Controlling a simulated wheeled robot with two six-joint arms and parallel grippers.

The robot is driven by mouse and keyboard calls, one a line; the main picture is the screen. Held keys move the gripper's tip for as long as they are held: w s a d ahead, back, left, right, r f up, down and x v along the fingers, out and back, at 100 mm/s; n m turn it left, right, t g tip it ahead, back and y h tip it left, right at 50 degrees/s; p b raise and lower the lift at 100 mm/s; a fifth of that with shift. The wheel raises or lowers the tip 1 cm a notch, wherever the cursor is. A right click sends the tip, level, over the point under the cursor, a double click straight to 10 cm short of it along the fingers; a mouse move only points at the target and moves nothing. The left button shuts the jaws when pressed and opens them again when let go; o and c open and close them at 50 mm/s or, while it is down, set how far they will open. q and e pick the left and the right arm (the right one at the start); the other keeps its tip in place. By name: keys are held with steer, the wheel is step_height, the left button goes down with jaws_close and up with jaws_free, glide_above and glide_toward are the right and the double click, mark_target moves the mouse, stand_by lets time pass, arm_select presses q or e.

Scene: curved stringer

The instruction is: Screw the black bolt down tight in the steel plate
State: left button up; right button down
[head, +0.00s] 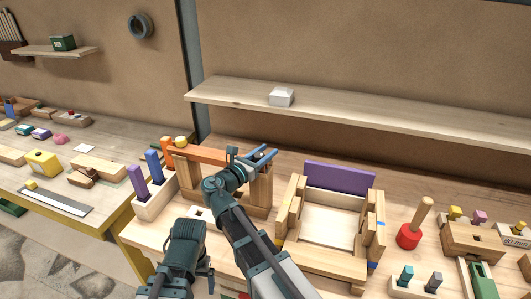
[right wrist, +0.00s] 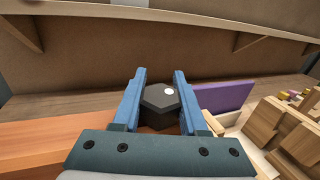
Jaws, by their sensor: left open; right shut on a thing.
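The black bolt (right wrist: 160,98) shows its dark hexagonal head in the right wrist view, with a bright spot on top. My right gripper (head: 266,156) is shut on that head, with one blue finger on each side; its fingers also fill the middle of the right wrist view (right wrist: 158,95). The bolt is by the right end of an orange wooden beam (head: 205,153) on wooden posts. The bolt's shank is hidden, and I cannot make out the steel plate below it. Part of my left arm shows low in the head view, but its fingers do not.
A rack with purple, blue and orange upright pieces (head: 153,205) stands left of the posts. A wooden frame with a purple panel (head: 338,180) is close on the right. A red-based mallet (head: 409,236) stands further right. A shelf (head: 350,108) runs behind.

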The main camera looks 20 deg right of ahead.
steer(key=shift+w+m+g+h, duration=0.15)
steer(key=shift+m+g+h, duration=0.45)
steer(key=shift+g, duration=0.3)
steer(key=m+g+h, duration=0.1)
steer(key=m+g, duration=0.1)
steer(key=g, duration=0.1)
steer(key=shift+f, duration=0.15)
steer(key=m+g, duration=0.2)
steer(key=s+m+g+h, duration=0.1)
steer(key=g, duration=0.2)
steer(key=shift+s+d+m, duration=0.15)
steer(key=shift+m, duration=0.25)
steer(key=shift+s+m+g, duration=0.4)
steer(key=shift+m+g, duration=0.2)
steer(key=shift+g, duration=0.4)
steer(key=shift+c, duration=0.8)
jaws_free()
steer(key=shift+w, duration=0.15)
steer(key=shift+d, duration=0.1)
steer(key=shift+d+n+t, duration=0.1)
steer(key=shift+n+t, duration=0.7)
steer(key=shift+t, duration=0.4)
steer(key=n+t, duration=0.1)
steer(key=t, duration=0.1)
steer(key=n+t+y, duration=0.1)
steer(key=n+t, duration=0.1)
steer(key=w+n+t, duration=0.1)
steer(key=t, duration=0.1)
steer(key=shift+d+f+n+t+y+b, duration=0.2)
steer(key=shift+n+t+y+b, duration=0.1)
